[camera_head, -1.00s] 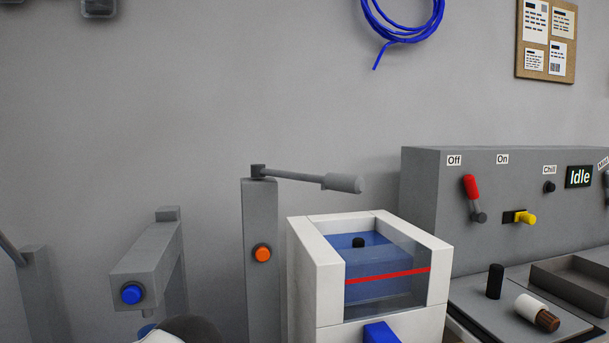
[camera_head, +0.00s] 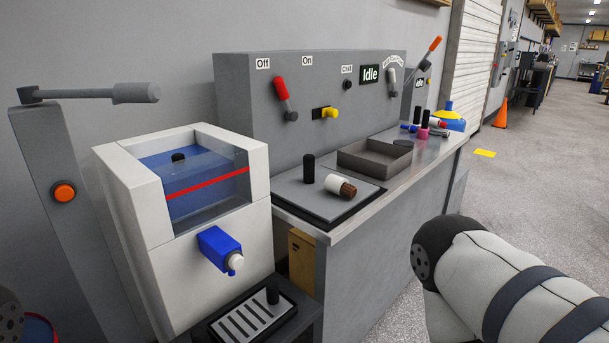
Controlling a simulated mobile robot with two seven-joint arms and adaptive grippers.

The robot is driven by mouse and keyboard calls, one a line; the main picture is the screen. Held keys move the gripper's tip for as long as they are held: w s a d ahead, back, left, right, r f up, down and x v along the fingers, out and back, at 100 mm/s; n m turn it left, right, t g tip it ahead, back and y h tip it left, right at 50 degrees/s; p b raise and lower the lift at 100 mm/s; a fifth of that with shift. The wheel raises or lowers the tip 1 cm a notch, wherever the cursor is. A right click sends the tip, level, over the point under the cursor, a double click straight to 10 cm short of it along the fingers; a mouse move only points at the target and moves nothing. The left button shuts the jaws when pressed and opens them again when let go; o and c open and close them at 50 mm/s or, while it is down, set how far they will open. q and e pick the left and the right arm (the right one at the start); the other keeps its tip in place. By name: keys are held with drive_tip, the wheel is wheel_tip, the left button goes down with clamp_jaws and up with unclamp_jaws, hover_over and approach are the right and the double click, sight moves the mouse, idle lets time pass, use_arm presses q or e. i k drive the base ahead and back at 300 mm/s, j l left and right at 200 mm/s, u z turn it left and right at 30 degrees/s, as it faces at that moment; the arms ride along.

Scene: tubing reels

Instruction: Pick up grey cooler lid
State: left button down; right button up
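A flat grey lid (camera_head: 330,201) with an upright black knob (camera_head: 308,168) lies in a dark frame on the bench top, and looks like the cooler lid. A small white bottle with a brown cap (camera_head: 340,187) lies on its side on the lid, to the right of the knob. Neither gripper is in view. Part of my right arm shows at the lower right, apart from the bench.
A white dispenser (camera_head: 190,240) with a blue tap (camera_head: 218,249) stands left of the bench. A shallow grey tray (camera_head: 376,167) sits behind the lid. A control panel (camera_head: 240,105) with levers rises at the bench's back. Open floor lies to the right.

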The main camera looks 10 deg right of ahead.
sight(316, 192)
drive_tip(key=i+l+u, duration=0.2)
drive_tip(key=l, duration=0.2)
drive_tip(key=i+l+u, duration=0.2)
drive_tip(key=l, duration=0.25)
drive_tip(key=l+u, duration=0.2)
drive_tip(key=l, duration=0.25)
drive_tip(key=i+l+u, duration=0.15)
drive_tip(key=l, duration=0.35)
drive_tip(key=l+u, duration=0.2)
drive_tip(key=l, duration=0.3)
drive_tip(key=i, duration=0.05)
